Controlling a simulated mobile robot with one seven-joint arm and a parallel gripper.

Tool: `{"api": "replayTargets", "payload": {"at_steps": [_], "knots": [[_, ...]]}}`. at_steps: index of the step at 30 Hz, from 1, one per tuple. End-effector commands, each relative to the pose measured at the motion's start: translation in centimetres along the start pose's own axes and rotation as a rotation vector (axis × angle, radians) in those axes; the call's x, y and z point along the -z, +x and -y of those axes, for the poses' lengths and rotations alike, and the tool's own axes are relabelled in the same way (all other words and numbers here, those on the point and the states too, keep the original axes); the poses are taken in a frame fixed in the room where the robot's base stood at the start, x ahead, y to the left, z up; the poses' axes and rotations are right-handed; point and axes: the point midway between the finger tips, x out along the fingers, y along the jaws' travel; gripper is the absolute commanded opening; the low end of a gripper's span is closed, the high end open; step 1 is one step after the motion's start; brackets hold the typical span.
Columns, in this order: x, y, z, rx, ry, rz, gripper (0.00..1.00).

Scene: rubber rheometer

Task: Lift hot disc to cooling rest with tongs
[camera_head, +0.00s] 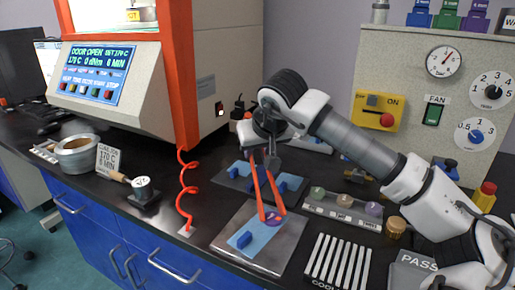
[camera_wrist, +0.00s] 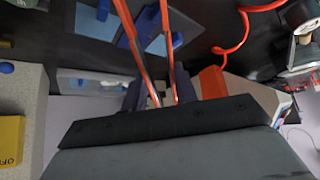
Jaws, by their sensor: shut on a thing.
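My gripper (camera_head: 269,158) is shut on the red tongs (camera_head: 257,190) above the bench. The tongs point downward, and their legs also show in the wrist view (camera_wrist: 138,47). Their tips are at a purple disc (camera_head: 271,217) over the light blue plate on a grey slab (camera_head: 285,262). The tips stand on either side of the disc; I cannot tell whether they grip it or whether it touches the plate. The disc is not clear in the wrist view. The cooling rest (camera_head: 338,262), a rack of white slats, is to the right of the slab at the bench front.
A tray with several round samples (camera_head: 342,208) lies behind the rack. A blue-blocked plate (camera_head: 232,178) lies behind the slab. A red coiled cord (camera_head: 187,190) hangs left of it. The rheometer (camera_head: 110,75) and control panel (camera_head: 430,85) stand behind. A PASS tray (camera_head: 408,270) is at right.

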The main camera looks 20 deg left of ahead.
Motion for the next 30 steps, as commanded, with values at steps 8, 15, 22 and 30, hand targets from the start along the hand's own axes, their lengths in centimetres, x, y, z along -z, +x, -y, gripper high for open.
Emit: {"api": "replayTargets", "payload": {"at_steps": [8,15,22,30], "knots": [[0.1,-0.2,0.0,0.0,0.0,-0.001,0.0],[1.6,-2.2,0.0,-0.001,0.0,0.0,0.0],[3.3,-4.4,-0.1,-0.002,0.001,0.0,0.0],[5.3,-7.0,-0.1,-0.001,0.0,-0.001,0.0]]}}
